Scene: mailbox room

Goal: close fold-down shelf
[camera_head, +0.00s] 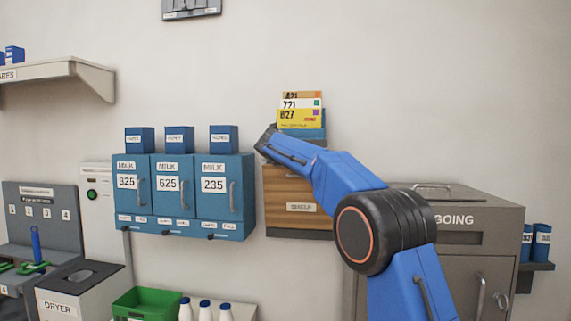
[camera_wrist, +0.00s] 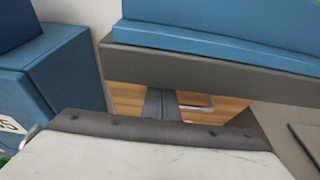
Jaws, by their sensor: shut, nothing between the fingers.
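A wooden panel (camera_head: 291,190) with a white label is on the wall under a blue tray of envelopes; I take it as the fold-down shelf. Its wood and a small metal handle (camera_wrist: 197,106) show in the wrist view. My arm hides its upper right part in the head view, and I cannot tell how far it is folded. My gripper (camera_wrist: 162,104) is shut and empty, its fingers in front of the wood and left of the handle. Whether they touch it is unclear. In the head view the fingertips are hidden by the dark wrist end.
Blue mailboxes (camera_head: 185,190) stand left of the panel. The blue tray (camera_wrist: 220,35) sits on a dark ledge (camera_wrist: 200,62) above my fingers. A grey outgoing cabinet (camera_head: 490,240) is at the right. A green crate (camera_head: 150,303) and white bottles are low at left.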

